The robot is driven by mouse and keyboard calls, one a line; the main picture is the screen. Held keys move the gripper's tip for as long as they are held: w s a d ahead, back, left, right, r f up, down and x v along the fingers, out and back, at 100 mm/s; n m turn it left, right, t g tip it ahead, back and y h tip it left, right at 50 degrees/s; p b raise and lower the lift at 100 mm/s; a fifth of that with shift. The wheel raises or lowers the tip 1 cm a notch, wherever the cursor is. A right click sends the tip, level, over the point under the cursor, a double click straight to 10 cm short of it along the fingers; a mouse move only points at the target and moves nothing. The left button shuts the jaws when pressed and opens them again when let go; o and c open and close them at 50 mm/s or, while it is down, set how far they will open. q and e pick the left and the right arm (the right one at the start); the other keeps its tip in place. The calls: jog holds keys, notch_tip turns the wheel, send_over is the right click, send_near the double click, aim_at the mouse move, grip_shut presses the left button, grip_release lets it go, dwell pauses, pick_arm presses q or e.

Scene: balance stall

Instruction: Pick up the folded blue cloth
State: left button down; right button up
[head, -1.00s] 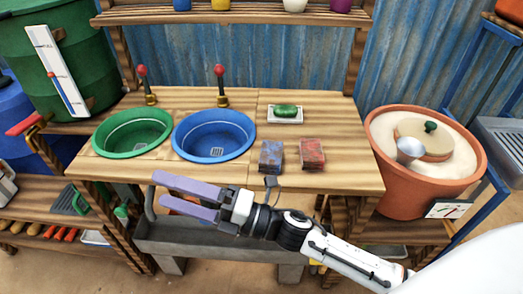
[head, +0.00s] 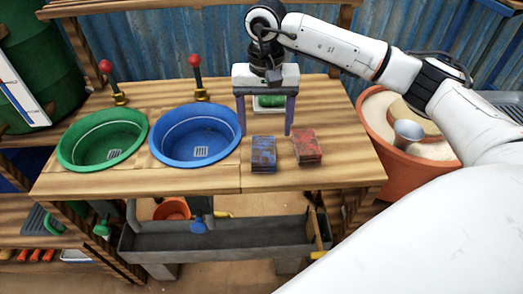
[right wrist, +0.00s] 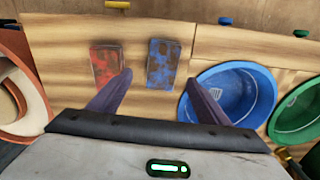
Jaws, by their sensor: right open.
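The folded blue cloth (head: 263,154) lies on the wooden counter, to the right of the blue basin and left of a folded red cloth (head: 307,147). In the right wrist view the blue cloth (right wrist: 162,63) lies beyond the fingertips, with the red cloth (right wrist: 106,64) to its left. My right gripper (head: 265,131) is open, fingers pointing down, above the counter on the far side of the cloths. Its fingers also show in the right wrist view (right wrist: 160,82), apart and empty. My left gripper is out of view.
A blue basin (head: 195,136) and a green basin (head: 102,141) are set in the counter on the left. A green soap on a dish (head: 268,103) is partly hidden behind my right gripper. A terracotta pot (head: 373,110) stands right of the counter. A grey trough (head: 222,240) lies below.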

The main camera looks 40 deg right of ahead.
aim_at(263, 148)
jog(key=f, duration=0.3)
jog(key=f+p, duration=0.1)
jog(key=f, duration=0.3)
jog(key=shift+w+a+f, duration=0.1)
jog(key=shift+a+f, duration=0.1)
jog(key=shift+f, duration=0.1)
jog(key=shift+c, duration=0.4)
jog(key=c, duration=1.1)
